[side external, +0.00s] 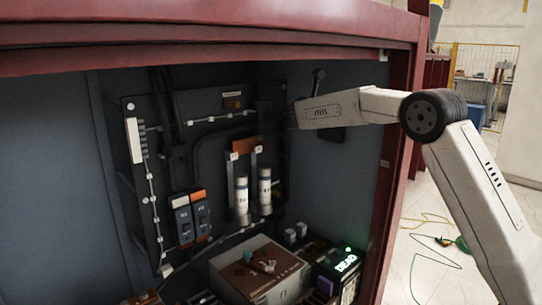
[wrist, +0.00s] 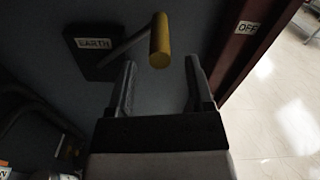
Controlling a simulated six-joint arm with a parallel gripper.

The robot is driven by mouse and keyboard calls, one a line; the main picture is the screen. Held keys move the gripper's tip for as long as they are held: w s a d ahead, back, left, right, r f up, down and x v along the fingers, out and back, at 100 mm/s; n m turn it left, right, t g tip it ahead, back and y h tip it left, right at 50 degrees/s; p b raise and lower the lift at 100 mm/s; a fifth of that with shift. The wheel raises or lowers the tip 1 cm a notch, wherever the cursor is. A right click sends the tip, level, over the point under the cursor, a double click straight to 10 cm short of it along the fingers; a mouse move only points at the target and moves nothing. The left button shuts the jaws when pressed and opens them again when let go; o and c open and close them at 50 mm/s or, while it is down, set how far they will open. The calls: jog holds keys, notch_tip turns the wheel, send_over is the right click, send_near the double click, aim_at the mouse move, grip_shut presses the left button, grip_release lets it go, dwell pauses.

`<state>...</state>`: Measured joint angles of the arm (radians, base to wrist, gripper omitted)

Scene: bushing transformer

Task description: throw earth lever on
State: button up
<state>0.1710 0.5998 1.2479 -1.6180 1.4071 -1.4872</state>
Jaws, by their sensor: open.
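The earth lever shows in the wrist view as a dark mount with a white "EARTH" label (wrist: 94,43), a thin grey rod and a yellow cylindrical handle (wrist: 159,40). My gripper (wrist: 161,62) is open, with one finger on each side of the handle's line in the picture. The handle appears just beyond the fingertips, and nothing is held. I cannot tell the exact depth gap. In the side external view my arm reaches into the cabinet from the right, and the gripper is dark and hard to make out against the panel. The yellow handle cannot be made out there.
An "OFF" label (wrist: 247,27) is on the red cabinet frame (side external: 402,150) right of the lever. Two white cylinders (side external: 242,200) and switches (side external: 190,215) are on the back panel. A grey box (side external: 260,272) and a lit "DEAD" display (side external: 345,263) stand below.

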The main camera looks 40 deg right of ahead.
jog(key=shift+d, duration=2.3)
grip_shut()
